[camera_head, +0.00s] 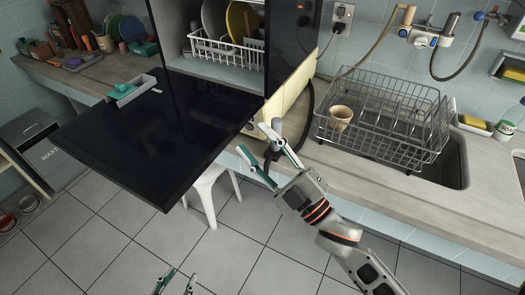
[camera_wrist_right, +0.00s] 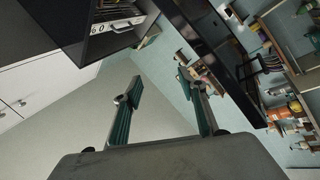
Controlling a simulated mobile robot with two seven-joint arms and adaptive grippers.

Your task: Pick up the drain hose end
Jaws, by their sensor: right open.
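The black appliance's door (camera_head: 165,125) hangs open over the floor, with a green-and-grey tray (camera_head: 130,91) on it. A wire dish rack (camera_head: 390,110) holding a tan cup (camera_head: 341,117) stands by the sink. A white stool (camera_head: 205,185) is below the door. The lower floor is clear.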

